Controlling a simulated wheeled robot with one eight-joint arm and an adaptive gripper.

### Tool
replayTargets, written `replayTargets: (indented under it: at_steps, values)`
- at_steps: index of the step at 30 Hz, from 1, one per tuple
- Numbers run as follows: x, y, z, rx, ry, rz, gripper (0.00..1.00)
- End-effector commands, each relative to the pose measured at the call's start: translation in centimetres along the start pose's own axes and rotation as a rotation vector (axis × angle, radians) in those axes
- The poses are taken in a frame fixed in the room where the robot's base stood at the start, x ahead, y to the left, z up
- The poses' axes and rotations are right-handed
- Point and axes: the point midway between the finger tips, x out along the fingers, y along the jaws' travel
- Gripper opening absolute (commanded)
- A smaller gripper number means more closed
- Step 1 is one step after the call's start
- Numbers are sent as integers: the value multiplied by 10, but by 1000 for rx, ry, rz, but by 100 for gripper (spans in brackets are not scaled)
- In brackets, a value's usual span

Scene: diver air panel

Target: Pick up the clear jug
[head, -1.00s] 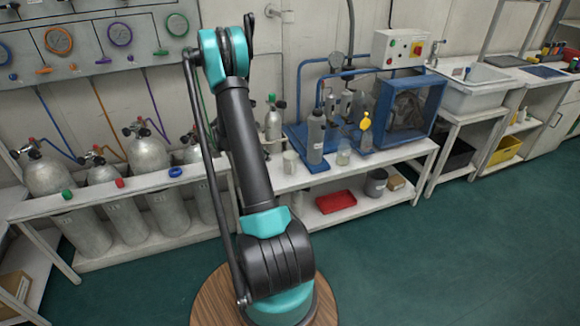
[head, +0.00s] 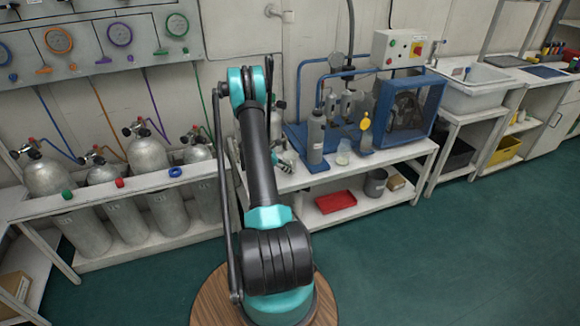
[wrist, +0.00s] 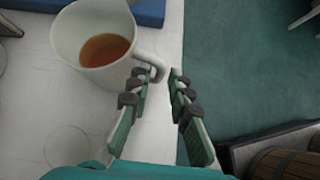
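A pale, cloudy jug (wrist: 72,42) with amber liquid and a side handle stands upright on the white bench in the wrist view; it looks more whitish than clear. My gripper (wrist: 158,76) is open and empty, its fingertips close to the jug's handle. The left finger overlaps the handle's lower end; I cannot tell whether they touch. In the head view my gripper (head: 287,160) is low over the bench, left of the blue base, and the jug is mostly hidden there by my arm.
A faint transparent round thing (wrist: 68,148) lies near the gripper on the bench. A grey cylinder (head: 315,138) and a yellow-topped bottle (head: 365,132) stand on the blue base. A red tray (head: 336,202) is on the lower shelf. Gas cylinders stand at left.

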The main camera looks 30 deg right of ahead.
Motion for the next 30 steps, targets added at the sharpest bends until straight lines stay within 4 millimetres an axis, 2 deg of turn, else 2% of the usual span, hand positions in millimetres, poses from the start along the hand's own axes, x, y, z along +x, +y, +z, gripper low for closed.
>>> replayTargets:
  at_steps: [8, 18, 25, 30]
  values:
    - [15, 0, 0, -1, 0, 1, 19]
    - [58, 1, 0, 0, 0, 0, 19]
    - [60, 1, 0, -1, 0, 1, 19]
    - [60, 1, 0, -1, 0, 1, 0]
